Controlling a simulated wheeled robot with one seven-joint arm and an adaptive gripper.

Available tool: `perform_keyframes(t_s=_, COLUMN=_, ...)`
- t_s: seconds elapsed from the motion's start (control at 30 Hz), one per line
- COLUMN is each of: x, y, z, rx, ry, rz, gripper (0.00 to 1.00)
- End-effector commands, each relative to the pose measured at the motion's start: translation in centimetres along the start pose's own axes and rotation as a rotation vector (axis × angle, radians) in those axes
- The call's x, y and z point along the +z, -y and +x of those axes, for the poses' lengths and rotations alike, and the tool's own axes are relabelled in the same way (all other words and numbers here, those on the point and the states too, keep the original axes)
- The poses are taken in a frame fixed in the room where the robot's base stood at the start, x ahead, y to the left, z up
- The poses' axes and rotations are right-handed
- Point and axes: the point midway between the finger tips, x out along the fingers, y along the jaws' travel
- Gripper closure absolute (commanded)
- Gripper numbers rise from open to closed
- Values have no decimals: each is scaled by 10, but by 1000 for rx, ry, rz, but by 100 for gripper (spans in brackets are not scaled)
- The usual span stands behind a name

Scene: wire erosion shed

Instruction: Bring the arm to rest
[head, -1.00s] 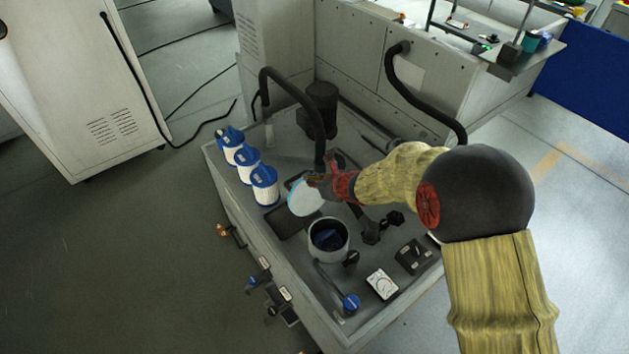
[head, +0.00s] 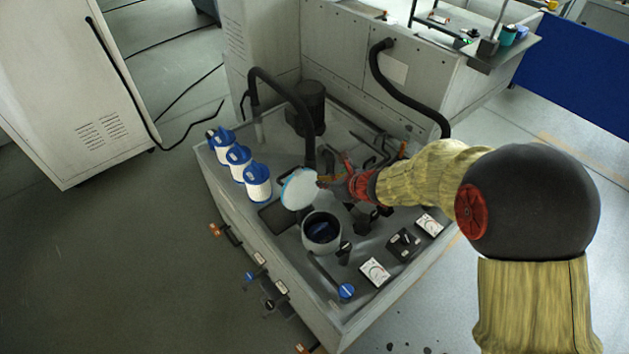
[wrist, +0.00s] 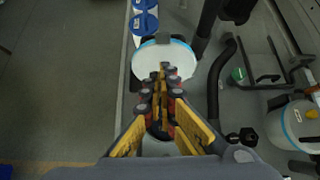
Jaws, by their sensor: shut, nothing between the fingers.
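My gripper (head: 324,181) is shut and empty, with red and dark fingers. It hangs above the machine's tray, close to the raised white lid (head: 299,190) of a round pot (head: 322,246). In the wrist view, the shut fingertips (wrist: 166,72) overlap the lid (wrist: 160,64) in the picture; I cannot tell whether they touch it. The lid stands tilted open and the pot's dark inside shows in the head view. My arm reaches in from the right, its forearm roughly level, and hides part of the tray.
Blue-and-white filter cartridges (head: 257,183) line the tray's left edge. A black hose (head: 303,112) arches behind the gripper. A gauge (head: 375,272), a switch box (head: 404,243) and a blue-knobbed handle (head: 346,291) are in front. Open floor lies left of the tray (head: 231,207).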

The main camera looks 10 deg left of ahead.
Motion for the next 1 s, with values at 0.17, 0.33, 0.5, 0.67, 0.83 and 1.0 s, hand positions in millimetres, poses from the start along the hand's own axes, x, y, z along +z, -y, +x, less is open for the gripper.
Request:
perform_keyframes(t_s=0.17, x=1, y=0, z=-22, rx=0, ry=0, rz=0, gripper=100)
perform_keyframes(t_s=0.33, x=0, y=0, z=-28, rx=1, ry=-1, rz=0, gripper=100)
perform_keyframes(t_s=0.5, x=0, y=0, z=-28, rx=1, ry=-1, rz=-8, gripper=100)
perform_keyframes(t_s=0.67, x=0, y=-11, z=-28, rx=40, ry=3, rz=-155, gripper=100)
perform_keyframes(t_s=0.83, x=-30, y=-57, z=-42, rx=197, ry=-34, rz=-507, gripper=100)
perform_keyframes(t_s=1.0, x=-44, y=-96, z=-92, rx=358, ry=-37, rz=-950, gripper=100)
